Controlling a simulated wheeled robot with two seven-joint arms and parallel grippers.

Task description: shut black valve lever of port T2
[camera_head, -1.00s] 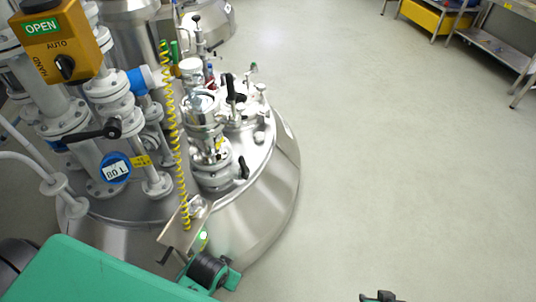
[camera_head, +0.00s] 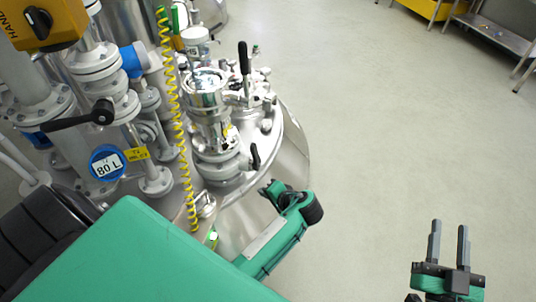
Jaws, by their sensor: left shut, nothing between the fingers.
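Three black levers show on the vessel's ports and pipes: one (camera_head: 75,121) lies nearly level on a white pipe valve, one (camera_head: 244,57) stands upright, and one (camera_head: 255,157) sits on the side of a metal port (camera_head: 212,125). I cannot read a T2 mark, so I cannot tell which lever belongs to it. My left arm's green end (camera_head: 290,200) is just right of and below the side lever, apart from it in the picture. My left gripper (camera_head: 267,188) is shut and empty, its fingers hardly visible. My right gripper (camera_head: 448,240) is open and empty over the floor.
A coiled yellow hose (camera_head: 178,120) hangs in front of the ports. A blue 80 L gauge (camera_head: 106,163) and a yellow tag (camera_head: 137,154) are at left, below an orange switch box (camera_head: 40,20). The floor at right is clear up to a bench (camera_head: 490,30).

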